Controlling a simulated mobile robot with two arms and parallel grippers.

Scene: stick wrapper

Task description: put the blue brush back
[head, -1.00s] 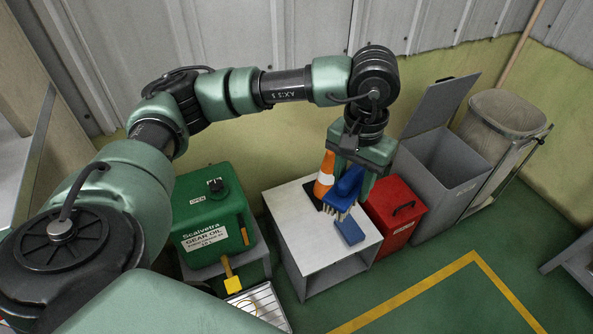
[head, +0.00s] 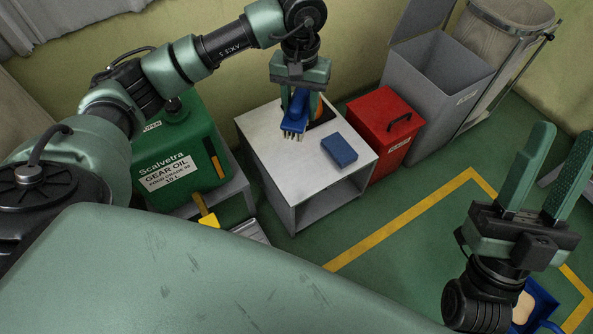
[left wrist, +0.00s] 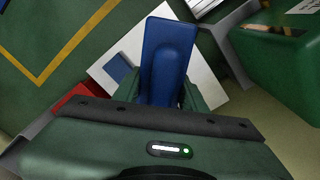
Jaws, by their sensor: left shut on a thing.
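The blue brush (head: 296,112) is in my left gripper (head: 299,92), bristles pointing down over the white stand (head: 268,153). In the left wrist view the brush (left wrist: 168,55) sticks out from the jaws above the stand (left wrist: 207,70). I cannot tell whether the bristles touch the top. A blue block (head: 339,149) lies flat on the stand, right of the brush. My right gripper (head: 565,132) is at the lower right, its two fingers apart and empty, pointing up.
A red box (head: 382,132) stands right of the stand, with a grey open-lidded bin (head: 430,95) beyond. A green gear oil container (head: 185,150) stands left. The stand's front top is clear.

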